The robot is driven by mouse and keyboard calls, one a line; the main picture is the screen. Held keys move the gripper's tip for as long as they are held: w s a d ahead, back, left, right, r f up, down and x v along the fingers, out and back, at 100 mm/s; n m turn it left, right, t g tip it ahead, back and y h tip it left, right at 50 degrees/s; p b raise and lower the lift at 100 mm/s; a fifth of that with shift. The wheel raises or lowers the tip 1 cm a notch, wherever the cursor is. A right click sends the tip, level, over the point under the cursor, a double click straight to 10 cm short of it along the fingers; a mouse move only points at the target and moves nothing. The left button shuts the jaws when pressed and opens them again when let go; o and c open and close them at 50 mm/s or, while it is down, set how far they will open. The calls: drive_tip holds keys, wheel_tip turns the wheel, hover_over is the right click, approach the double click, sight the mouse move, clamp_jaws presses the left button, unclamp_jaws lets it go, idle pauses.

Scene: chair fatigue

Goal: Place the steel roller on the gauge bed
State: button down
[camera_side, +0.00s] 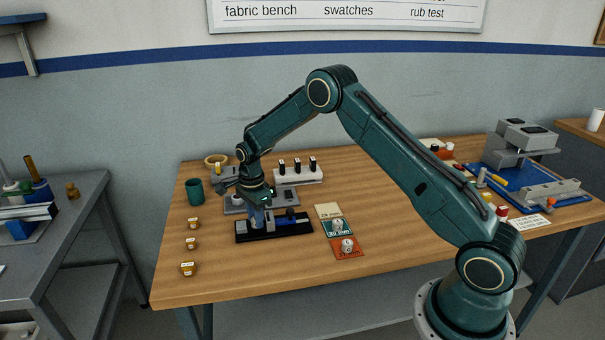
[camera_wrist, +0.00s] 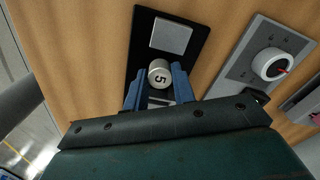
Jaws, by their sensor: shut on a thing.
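My gripper (camera_side: 257,219) points down over a black base (camera_side: 272,235) on the bench. In the wrist view its blue fingers (camera_wrist: 157,88) are shut on a silver steel roller (camera_wrist: 160,73) marked 5, whose numbered end faces the camera. The roller is over the black base (camera_wrist: 143,22), just beside a square metal pad (camera_wrist: 171,36). I cannot tell whether the roller touches the base. In the side view the fingers hide the roller. Two other numbered rollers stand on a green card (camera_side: 328,233) and an orange card (camera_side: 355,252).
A grey plate with a dial (camera_wrist: 270,62) lies close to the right in the wrist view. A white rack (camera_side: 298,177) stands behind my gripper and a green cup (camera_side: 194,191) to its left. Several small jars (camera_side: 192,243) line the left side. The bench front is clear.

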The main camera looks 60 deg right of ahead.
drive_tip(key=shift+f, duration=0.25)
drive_tip(key=c, duration=1.1)
unclamp_jaws()
drive_tip(key=shift+c, duration=0.2)
drive_tip(key=shift+r, duration=0.1)
wheel_tip(320, 180, up, 12)
